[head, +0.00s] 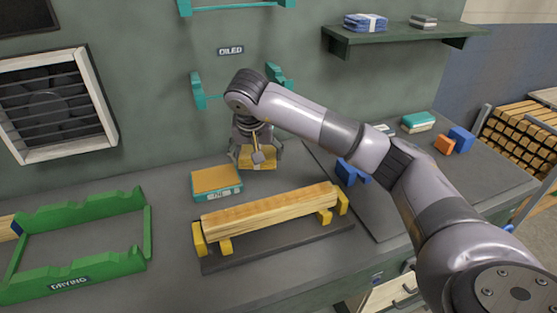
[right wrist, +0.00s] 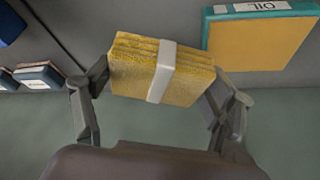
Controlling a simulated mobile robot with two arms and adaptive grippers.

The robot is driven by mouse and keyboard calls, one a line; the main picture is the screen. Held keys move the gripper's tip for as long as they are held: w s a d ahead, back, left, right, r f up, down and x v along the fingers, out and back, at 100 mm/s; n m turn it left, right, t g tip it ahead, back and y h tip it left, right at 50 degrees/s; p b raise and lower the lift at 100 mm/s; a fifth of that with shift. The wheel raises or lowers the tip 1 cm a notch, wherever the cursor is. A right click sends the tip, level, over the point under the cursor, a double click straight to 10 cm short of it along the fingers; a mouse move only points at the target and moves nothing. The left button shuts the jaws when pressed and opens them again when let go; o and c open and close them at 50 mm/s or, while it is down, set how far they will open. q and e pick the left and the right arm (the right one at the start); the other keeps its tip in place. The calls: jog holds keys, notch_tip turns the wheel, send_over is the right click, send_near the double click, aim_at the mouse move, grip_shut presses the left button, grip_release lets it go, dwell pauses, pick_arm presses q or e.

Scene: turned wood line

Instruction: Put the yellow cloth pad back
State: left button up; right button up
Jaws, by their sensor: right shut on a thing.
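The yellow cloth pad (right wrist: 135,70) is a layered, textured block with a white band around it. My right gripper (right wrist: 160,88) is shut on it, one finger at each end. In the head view the pad (head: 262,161) hangs below my right gripper (head: 257,158), by the wall at the back of the bench, partly hidden by the fingers. Just to its left is a teal tray (head: 222,194) with an orange-yellow top; its label reads OIL in the right wrist view (right wrist: 215,12). I cannot tell whether the pad touches the bench. My left gripper is not in view.
A wooden beam (head: 270,209) rests on yellow supports in front. A green DRYING rack (head: 75,268) stands at the left. Blue blocks (head: 346,172) lie to the right under my arm. A wall shelf (head: 400,38) holds blue cloths. Teal brackets (head: 198,92) are on the wall.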

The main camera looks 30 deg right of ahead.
jog(key=p, duration=0.1)
send_over(279, 169)
jog(key=s, duration=0.1)
jog(key=f, duration=0.2)
jog(key=shift+s+a+f, duration=0.15)
jog(key=shift+a+f, duration=0.25)
jog(key=shift+a+f+p, duration=0.1)
jog(key=shift+f+p, duration=0.2)
jog(key=shift+f, duration=0.55)
notch_tip(279, 169, down, 3)
jog(key=shift+r, duration=0.2)
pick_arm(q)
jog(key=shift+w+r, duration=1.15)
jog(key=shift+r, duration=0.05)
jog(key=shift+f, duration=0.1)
pick_arm(e)
jog(key=shift+f, duration=0.1)
jog(key=o, duration=0.8)
jog(key=shift+c, duration=0.2)
jog(key=o, duration=0.5)
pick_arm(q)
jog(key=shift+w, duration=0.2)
